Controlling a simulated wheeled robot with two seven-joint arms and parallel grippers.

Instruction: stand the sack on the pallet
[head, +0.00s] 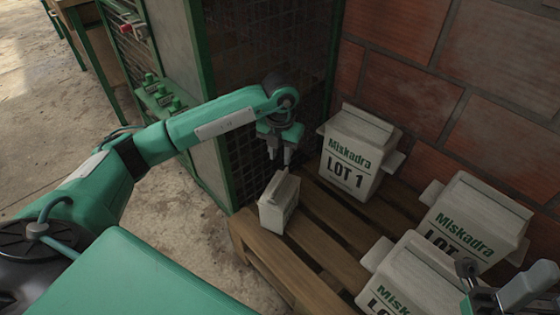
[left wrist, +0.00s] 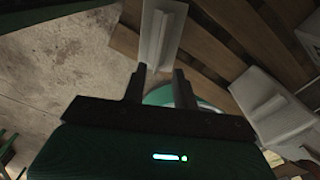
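A small plain pale sack (head: 278,203) stands upright on the near left corner of the wooden pallet (head: 290,258). My left gripper (head: 280,157) is above the small sack, open and empty, with its fingers pointing down and clear of it. In the left wrist view the left gripper's two fingers (left wrist: 160,85) are apart, and the small sack's top ridge (left wrist: 158,38) lies just beyond them. Part of my right gripper (head: 468,272) shows at the lower right edge, by the front large sack; its fingers are mostly cut off.
Large "Miskadra" sacks stand on the pallet: one marked LOT 1 (head: 352,155) at the back, two more (head: 470,222) (head: 425,268) at the right. A green-framed mesh cage (head: 262,70) rises behind the pallet's left end. A brick wall (head: 455,75) closes the back right. Bare pallet slats show mid-pallet.

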